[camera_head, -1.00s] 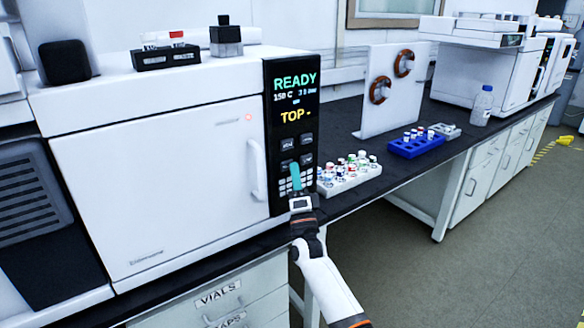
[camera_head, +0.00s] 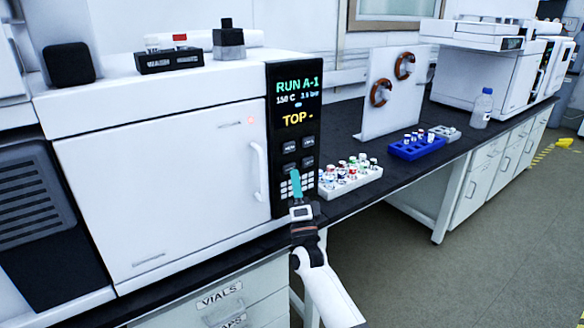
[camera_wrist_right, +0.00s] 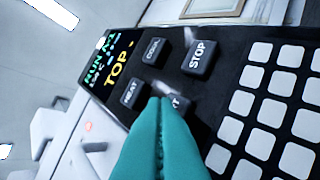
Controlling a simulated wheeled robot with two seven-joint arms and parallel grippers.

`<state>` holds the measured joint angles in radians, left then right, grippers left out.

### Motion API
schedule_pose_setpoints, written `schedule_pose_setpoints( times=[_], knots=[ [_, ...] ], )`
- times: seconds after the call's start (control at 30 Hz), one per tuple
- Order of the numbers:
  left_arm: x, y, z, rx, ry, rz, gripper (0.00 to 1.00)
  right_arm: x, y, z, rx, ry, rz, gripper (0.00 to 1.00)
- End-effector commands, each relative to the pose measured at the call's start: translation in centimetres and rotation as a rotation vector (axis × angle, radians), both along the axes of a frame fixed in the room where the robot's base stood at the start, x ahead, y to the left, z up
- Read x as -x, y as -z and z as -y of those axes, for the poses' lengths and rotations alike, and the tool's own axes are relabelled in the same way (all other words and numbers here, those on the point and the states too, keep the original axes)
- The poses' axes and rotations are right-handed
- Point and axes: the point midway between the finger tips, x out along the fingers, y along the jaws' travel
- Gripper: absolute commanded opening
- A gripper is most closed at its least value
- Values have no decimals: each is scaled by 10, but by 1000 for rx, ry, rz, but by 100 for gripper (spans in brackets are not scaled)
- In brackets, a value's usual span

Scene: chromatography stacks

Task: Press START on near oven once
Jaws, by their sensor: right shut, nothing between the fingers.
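The near oven (camera_head: 160,185) is a large white unit with a door and a black control panel (camera_head: 290,72). Its display reads "RUN A-1" in green and "TOP" in yellow. My right gripper (camera_head: 296,175) is shut and empty, its teal fingers in front of the panel's lower buttons. In the right wrist view the closed fingertips (camera_wrist_right: 160,103) cover most of a button ending in "T" (camera_wrist_right: 180,104), which sits below STOP (camera_wrist_right: 198,57) and beside HEAT (camera_wrist_right: 131,92). COOL (camera_wrist_right: 155,51) is clear. I cannot tell whether the fingertips touch the button. My left gripper is not in view.
A white keypad (camera_wrist_right: 262,110) lies beside the buttons. A white rack of vials (camera_head: 350,180) stands on the dark bench right of the panel. A blue rack (camera_head: 417,149), a bottle (camera_head: 482,108) and another instrument (camera_head: 490,65) are farther back.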

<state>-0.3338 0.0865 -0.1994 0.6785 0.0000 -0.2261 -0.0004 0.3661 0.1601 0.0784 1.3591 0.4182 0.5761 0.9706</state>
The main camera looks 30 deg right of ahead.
Motion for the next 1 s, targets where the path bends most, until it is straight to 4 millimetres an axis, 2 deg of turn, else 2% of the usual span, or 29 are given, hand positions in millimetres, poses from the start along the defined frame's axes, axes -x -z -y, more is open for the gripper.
schedule_pose_setpoints(
  times=[0.4, 0.8, 1.0],
  knots=[
    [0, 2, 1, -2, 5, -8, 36, 5, 2, -1, 0, 0, 0, 0],
    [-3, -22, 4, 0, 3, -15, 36, 43, -2, 2, 0, 0, 0, 0],
    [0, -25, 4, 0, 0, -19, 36, 52, -1, 3, 0, -1, 1, 0]
  ],
)
